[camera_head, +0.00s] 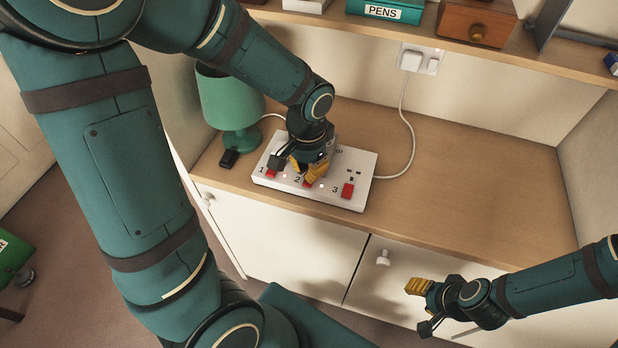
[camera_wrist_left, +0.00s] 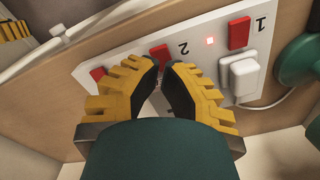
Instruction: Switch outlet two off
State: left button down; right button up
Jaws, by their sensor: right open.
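The white power strip (camera_head: 330,192) lies on the wooden desktop with red switches numbered 1, 2 and 3. My left gripper (camera_head: 309,178) points down over the middle of the strip, its yellow fingers at switch two (camera_head: 307,184). In the left wrist view my left gripper (camera_wrist_left: 165,66) has its fingertips together just beside switch two (camera_wrist_left: 160,55); I cannot tell whether they touch it. A red light (camera_wrist_left: 210,41) glows between switch one (camera_wrist_left: 239,33) and the number 2. The light beside switch two looks lit in the head view. My right gripper (camera_head: 425,307) is open and empty before the cabinet.
A green lamp (camera_head: 230,105) stands left of the strip, beside a small black object (camera_head: 229,158). A white plug (camera_wrist_left: 240,75) sits in outlet one. A white cord (camera_head: 409,130) runs to the wall socket (camera_head: 420,59). The desktop on the right is clear; a shelf is above.

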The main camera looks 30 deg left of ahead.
aim_at(308, 183)
pick_arm(q)
jog(key=shift+f+b, duration=1.65)
jog(key=shift+f, duration=0.25)
dwell(1.3)
jog(key=shift+r, duration=0.1)
jog(key=shift+r+p, duration=3)
jog(key=shift+r, duration=0.45)
